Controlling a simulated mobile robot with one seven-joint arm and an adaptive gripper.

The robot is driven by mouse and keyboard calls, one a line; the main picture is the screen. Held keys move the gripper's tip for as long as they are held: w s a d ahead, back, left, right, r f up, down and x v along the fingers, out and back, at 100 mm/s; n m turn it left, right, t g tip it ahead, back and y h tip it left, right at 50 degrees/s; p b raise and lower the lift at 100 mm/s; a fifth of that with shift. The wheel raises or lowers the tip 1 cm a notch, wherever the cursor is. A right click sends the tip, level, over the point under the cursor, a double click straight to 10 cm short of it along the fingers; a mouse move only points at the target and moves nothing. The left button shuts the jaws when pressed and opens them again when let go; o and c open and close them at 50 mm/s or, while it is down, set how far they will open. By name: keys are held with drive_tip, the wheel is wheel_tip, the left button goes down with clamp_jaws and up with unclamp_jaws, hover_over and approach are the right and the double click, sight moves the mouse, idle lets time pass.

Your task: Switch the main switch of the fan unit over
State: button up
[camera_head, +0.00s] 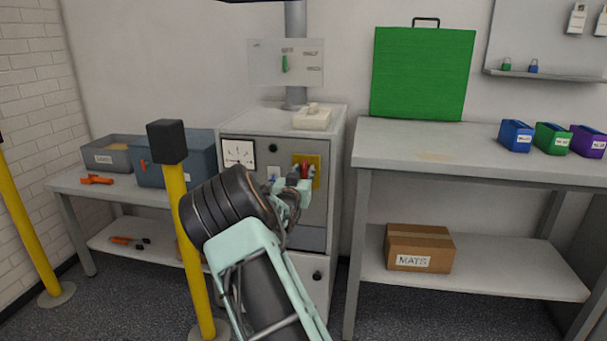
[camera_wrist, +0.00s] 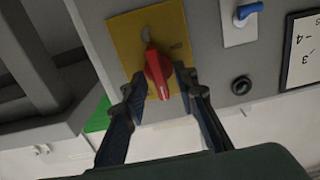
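The fan unit (camera_head: 265,213) is a grey cabinet between two tables. Its main switch is a red rotary handle (camera_wrist: 158,72) on a yellow plate (camera_wrist: 122,38); in the head view the red handle (camera_head: 307,170) is partly hidden by my gripper. In the wrist view the handle points slantwise across the plate. My gripper (camera_wrist: 160,77) is open, with one finger on each side of the handle.
The cabinet front also carries a dial gauge (camera_head: 238,153), a black knob (camera_wrist: 241,86) and a blue lever (camera_wrist: 248,11). A yellow post (camera_head: 184,235) stands left of my arm. A table (camera_head: 400,151) stands close on the right, with a green case (camera_head: 421,75).

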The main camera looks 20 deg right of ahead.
drive_tip(key=shift+w+d, duration=0.15)
clamp_jaws()
drive_tip(key=shift+n, duration=0.4)
drive_tip(key=n+p, duration=0.1)
drive_tip(key=n, duration=0.2)
drive_tip(key=shift+n+p, duration=0.35)
drive_tip(key=shift+n, duration=0.05)
drive_tip(key=n, duration=1.3)
drive_tip(key=shift+w+a+f, duration=0.2)
drive_tip(key=shift+a+f, duration=0.1)
drive_tip(key=shift+n, duration=0.3)
